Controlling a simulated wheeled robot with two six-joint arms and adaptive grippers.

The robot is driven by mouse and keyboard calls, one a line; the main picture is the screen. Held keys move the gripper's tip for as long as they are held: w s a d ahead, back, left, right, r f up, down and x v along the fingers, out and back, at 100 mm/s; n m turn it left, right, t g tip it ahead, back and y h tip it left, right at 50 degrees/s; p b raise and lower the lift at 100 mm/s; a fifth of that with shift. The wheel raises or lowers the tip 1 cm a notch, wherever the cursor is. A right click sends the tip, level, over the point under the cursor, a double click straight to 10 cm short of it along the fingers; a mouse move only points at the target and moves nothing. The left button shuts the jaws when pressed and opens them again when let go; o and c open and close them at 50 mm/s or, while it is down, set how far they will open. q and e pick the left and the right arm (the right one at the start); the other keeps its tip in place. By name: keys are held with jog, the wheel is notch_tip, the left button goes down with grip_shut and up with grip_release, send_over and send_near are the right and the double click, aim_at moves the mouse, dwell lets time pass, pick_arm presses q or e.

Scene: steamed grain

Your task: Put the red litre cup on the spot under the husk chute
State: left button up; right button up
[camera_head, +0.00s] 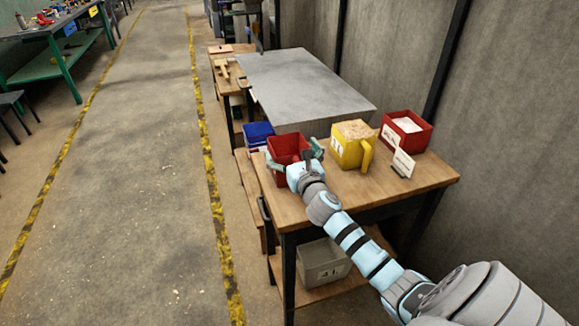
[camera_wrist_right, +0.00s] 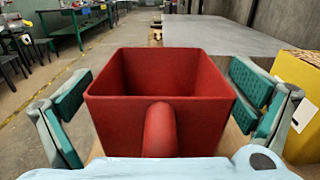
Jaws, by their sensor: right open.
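An empty red cup (camera_head: 287,146), square and open at the top, stands on the near wooden table. In the right wrist view the red cup (camera_wrist_right: 158,108) fills the middle, with its handle toward the camera. My right gripper (camera_head: 296,157) is open. Its two teal finger pads are on either side of the cup; in the wrist view gaps show between the pads and the cup walls. I cannot make out a husk chute or a marked spot under one. My left gripper is not in view.
A yellow cup (camera_head: 352,146) of pale grain stands right of the red cup. A blue bin (camera_head: 257,134) is at left. A grey metal surface (camera_head: 300,85) lies beyond.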

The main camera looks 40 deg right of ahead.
jog(key=shift+s+r, duration=0.1)
jog(key=shift+s, duration=0.05)
jog(key=c, duration=1.5)
